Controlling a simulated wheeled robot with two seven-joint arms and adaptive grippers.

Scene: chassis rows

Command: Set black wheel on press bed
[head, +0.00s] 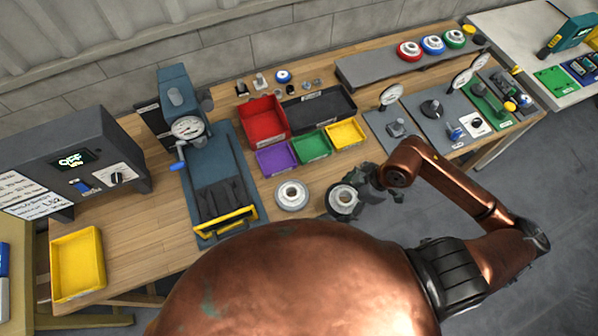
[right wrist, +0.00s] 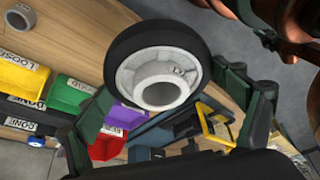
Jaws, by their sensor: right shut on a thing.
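The black wheel (head: 343,199) has a dark tyre and a pale hub. My right gripper (head: 362,192) is shut on it, near the front edge of the bench. In the right wrist view the black wheel (right wrist: 122,58) sits between the two fingers of my right gripper (right wrist: 172,112), hub facing the camera. The blue-grey press with a round gauge stands left of it, and its press bed (head: 210,158) runs forward to a yellow bar. The bed also shows beyond the wheel in the right wrist view, partly hidden. My left gripper is not in view.
A pale wheel (head: 291,195) lies on the bench between press and held wheel. Red (head: 264,118), purple (head: 276,158), green (head: 311,146) and yellow (head: 346,133) bins stand behind it. A control box (head: 60,160) and yellow tray (head: 78,263) are at left; gauge stations are at right.

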